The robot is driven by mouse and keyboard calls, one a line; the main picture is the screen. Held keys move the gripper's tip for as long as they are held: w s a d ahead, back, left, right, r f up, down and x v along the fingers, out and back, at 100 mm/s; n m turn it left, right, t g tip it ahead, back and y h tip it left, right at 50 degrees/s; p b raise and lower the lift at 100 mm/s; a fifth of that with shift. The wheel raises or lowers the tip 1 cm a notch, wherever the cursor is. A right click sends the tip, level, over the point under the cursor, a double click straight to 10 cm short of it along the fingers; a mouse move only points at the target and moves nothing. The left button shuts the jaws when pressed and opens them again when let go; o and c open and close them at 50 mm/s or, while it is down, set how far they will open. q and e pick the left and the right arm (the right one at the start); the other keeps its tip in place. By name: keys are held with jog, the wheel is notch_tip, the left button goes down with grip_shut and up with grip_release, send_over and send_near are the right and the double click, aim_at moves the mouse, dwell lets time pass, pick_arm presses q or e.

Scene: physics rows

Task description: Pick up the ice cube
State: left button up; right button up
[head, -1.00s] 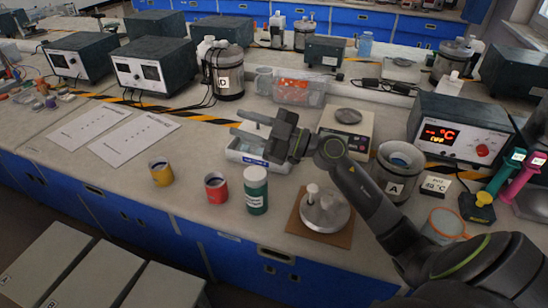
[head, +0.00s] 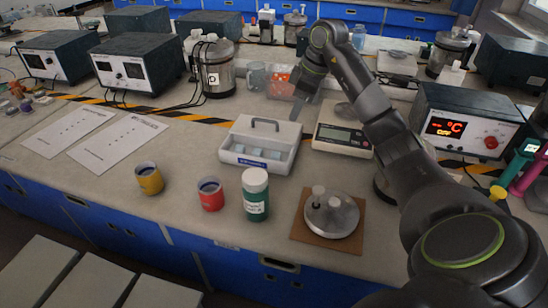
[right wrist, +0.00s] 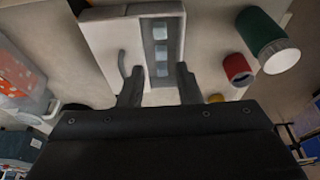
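Pale, bluish ice cubes (head: 256,153) lie in a row in the front trough of a white tray (head: 284,133) with a grey handle. In the right wrist view, cubes (right wrist: 161,51) show in the trough of the tray (right wrist: 101,38), beyond my fingertips. My right gripper (head: 297,110) hangs at the tray's back right, seen nearly edge-on. In the right wrist view, my right gripper (right wrist: 159,80) is open, with two dark fingers apart and no object held between them. My left gripper is not in view.
A balance (head: 343,139) stands right of the tray. A green bottle (head: 256,199), red cup (head: 210,195) and yellow cup (head: 149,179) stand in front. A metal lid-like disc (head: 340,218) rests on a brown board (head: 306,236). A clear box (head: 282,86) stands behind.

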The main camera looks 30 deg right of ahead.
jog(key=p+x, duration=0.1)
jog(key=x, duration=1.6)
jog(key=shift+a, duration=0.1)
jog(key=c, duration=0.5)
